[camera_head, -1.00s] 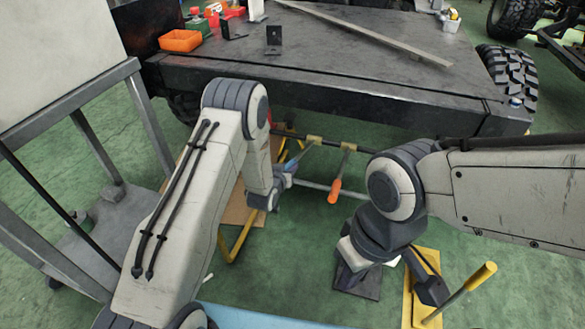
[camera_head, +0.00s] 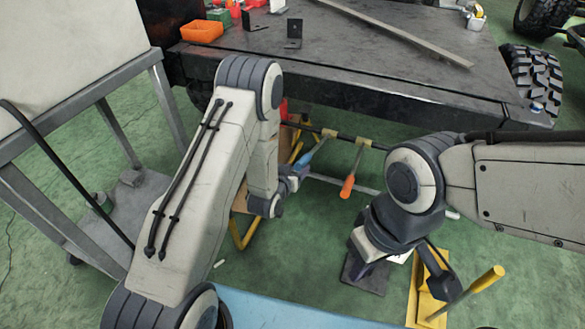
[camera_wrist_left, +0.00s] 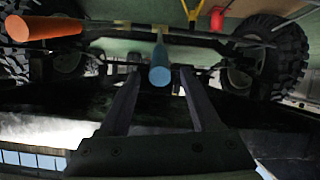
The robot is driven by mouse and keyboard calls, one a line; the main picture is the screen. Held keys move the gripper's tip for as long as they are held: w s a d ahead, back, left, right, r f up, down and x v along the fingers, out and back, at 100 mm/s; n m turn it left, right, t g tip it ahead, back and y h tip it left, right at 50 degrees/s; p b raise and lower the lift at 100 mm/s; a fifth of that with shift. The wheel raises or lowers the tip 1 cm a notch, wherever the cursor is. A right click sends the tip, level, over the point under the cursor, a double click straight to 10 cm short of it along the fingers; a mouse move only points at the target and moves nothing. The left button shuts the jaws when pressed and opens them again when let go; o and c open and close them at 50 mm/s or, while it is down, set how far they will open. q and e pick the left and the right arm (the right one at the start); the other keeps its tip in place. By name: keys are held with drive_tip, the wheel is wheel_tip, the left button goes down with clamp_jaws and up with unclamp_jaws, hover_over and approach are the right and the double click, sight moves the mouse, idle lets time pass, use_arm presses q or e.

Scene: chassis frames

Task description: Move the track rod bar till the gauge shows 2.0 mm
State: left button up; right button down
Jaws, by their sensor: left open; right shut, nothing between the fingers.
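A dark rod (camera_head: 380,147) runs under the bench, carrying two yellow blocks. A blue-handled bar (camera_head: 312,152) and an orange-handled bar (camera_head: 347,187) hang from these blocks. I cannot tell which part is the track rod bar. In the left wrist view, the blue handle (camera_wrist_left: 160,76) lies end-on between the tips of my open left gripper (camera_wrist_left: 160,88); contact cannot be told. The orange handle (camera_wrist_left: 42,28) is beside it at upper left. My left gripper shows at the blue handle (camera_head: 290,181). My right gripper (camera_head: 438,280) is shut and empty. I see no gauge reading.
A yellow stand (camera_head: 424,305) with a yellow-ended lever (camera_head: 487,279) is close to my right gripper. The dark bench (camera_head: 400,65) bears an orange tray (camera_head: 202,31). A grey cart frame (camera_head: 95,85) stands at left. Green floor is open between the arms.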

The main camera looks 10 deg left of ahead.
use_arm(q)
drive_tip(key=shift+v, duration=1.6)
drive_tip(key=s+d+r+m+g, duration=0.4)
drive_tip(key=s+d+r+g, duration=0.3)
drive_tip(key=s+d+r, duration=0.4)
drive_tip(key=s+a+r+m+g+y+p, duration=0.1)
drive_tip(key=s+r+m+g, duration=0.3)
drive_tip(key=s, duration=0.7)
drive_tip(key=s+a+r+g+p, duration=0.15)
drive_tip(key=s+r, duration=0.45)
drive_tip(key=s, duration=0.6)
wheel_tip(320, 180, up, 30)
drive_tip(key=p, duration=3)
drive_tip(key=shift+w+d+r, duration=0.2)
drive_tip(key=shift+w+r, duration=0.05)
drive_tip(key=shift+g, duration=0.25)
